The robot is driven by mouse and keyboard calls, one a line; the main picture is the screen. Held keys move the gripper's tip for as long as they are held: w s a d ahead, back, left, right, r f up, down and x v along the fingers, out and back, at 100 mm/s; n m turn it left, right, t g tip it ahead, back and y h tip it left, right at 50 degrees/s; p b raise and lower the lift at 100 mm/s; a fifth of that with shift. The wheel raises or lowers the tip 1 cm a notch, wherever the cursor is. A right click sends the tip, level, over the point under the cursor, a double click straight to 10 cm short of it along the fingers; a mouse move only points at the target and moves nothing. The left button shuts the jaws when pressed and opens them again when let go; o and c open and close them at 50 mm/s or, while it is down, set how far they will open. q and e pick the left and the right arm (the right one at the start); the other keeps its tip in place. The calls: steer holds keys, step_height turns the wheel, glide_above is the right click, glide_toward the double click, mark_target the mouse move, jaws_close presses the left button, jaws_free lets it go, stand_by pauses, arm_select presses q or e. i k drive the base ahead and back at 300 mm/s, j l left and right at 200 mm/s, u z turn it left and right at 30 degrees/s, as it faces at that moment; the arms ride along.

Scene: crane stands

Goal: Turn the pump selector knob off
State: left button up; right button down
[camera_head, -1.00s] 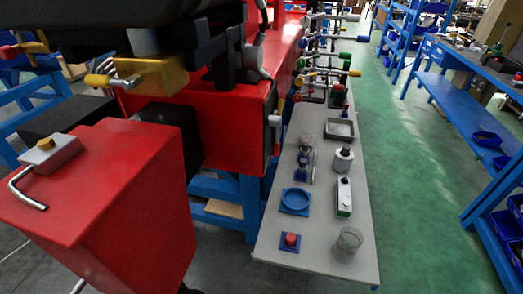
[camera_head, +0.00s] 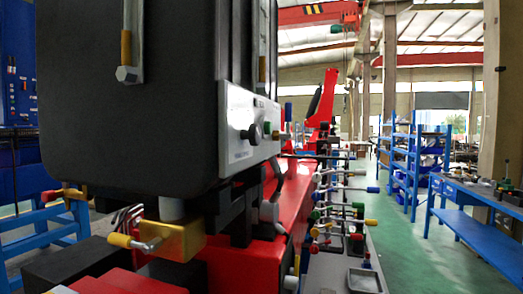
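A pale control panel (camera_head: 240,122) is fixed to the side of a large black cabinet (camera_head: 130,95), left of the picture's middle. A round black knob (camera_head: 254,133) sticks out from the panel, seen at a steep angle. Its pointer and setting cannot be read. I cannot confirm from a label that this is the pump selector knob. Neither of my grippers is in view.
A red machine body (camera_head: 255,262) with a gold block (camera_head: 170,240) and handle stands below the cabinet. Several coloured-tipped levers (camera_head: 345,207) project to the right of it. A grey tray (camera_head: 363,280) lies low. The green floor (camera_head: 410,255) is clear beside the blue bench (camera_head: 475,228).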

mark_target(254, 133)
steer(key=i+l+z, duration=0.1)
steer(key=l, duration=0.35)
steer(key=i+l+z, duration=0.15)
steer(key=l, duration=0.35)
steer(key=l+z, duration=0.1)
steer(key=l, duration=0.35)
